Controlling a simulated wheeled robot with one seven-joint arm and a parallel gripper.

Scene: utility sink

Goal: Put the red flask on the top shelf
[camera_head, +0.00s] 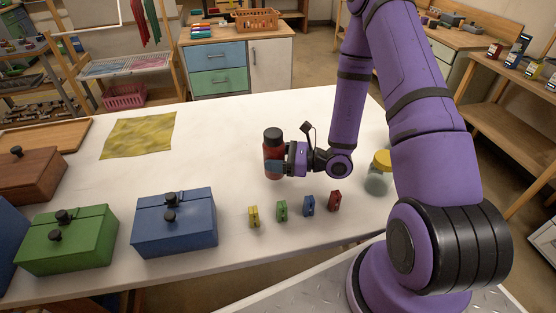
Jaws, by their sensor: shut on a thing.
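The red flask (272,153) has a dark cap and stands upright at the middle of the white table. My gripper (278,168) is around the flask's body from the right side, shut on it. The fingers hide part of the flask's lower body. I cannot tell whether the flask's base touches the table. Shelves stand at the far left (120,68) and along the right (500,105); I cannot tell which of them holds the top shelf of the task.
A blue box (174,235), a green box (68,250) and a brown box (30,175) stand at the table's left. A yellow-lidded jar (378,182) stands behind my arm. A yellow cloth (138,135) lies at the back left.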

